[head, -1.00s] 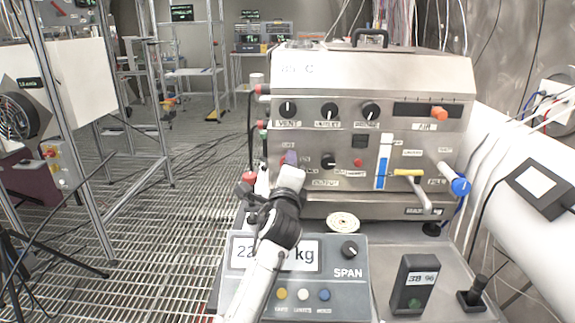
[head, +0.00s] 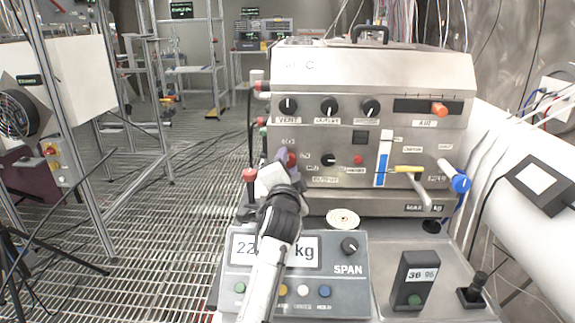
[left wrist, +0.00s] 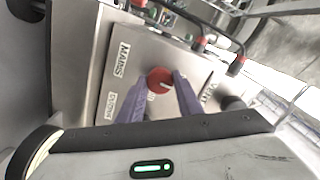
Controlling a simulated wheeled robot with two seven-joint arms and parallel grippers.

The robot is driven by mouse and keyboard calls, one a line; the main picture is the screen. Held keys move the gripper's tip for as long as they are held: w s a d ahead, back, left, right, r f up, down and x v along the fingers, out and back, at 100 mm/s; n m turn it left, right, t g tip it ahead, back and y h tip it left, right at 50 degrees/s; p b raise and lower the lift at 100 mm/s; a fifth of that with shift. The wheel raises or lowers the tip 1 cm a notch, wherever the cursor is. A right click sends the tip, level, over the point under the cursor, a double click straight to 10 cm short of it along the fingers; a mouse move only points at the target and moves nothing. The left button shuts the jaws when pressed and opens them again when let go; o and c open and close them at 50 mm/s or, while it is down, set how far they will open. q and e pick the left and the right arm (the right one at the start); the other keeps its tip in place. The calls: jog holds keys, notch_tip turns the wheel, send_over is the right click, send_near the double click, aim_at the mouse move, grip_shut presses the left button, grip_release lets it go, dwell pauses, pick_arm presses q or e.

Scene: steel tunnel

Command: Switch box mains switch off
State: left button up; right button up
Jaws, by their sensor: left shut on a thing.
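The steel box (head: 425,85) with knobs and labels stands in front of me. Its red rotary knob (head: 291,159) is at the lower left of the front, partly hidden by my gripper in the head view. In the left wrist view the red knob (left wrist: 159,80) has a pale pointer mark and sits near a MAINS label (left wrist: 122,60). My left gripper (head: 285,155) is at the panel with its purple fingers (left wrist: 158,97) shut on the knob, one on each side. My right gripper is not in view.
A scale with a SPAN knob (head: 349,246) and a display lies below my left arm. Black knobs (head: 329,106), a yellow-handled lever (head: 407,169) and a blue-ended handle (head: 459,182) are on the box. A handheld meter (head: 414,280) stands at the right.

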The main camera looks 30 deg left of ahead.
pick_arm(q)
jog(key=shift+n, duration=0.5)
jog(key=o, duration=1)
jog(key=shift+o, duration=0.2)
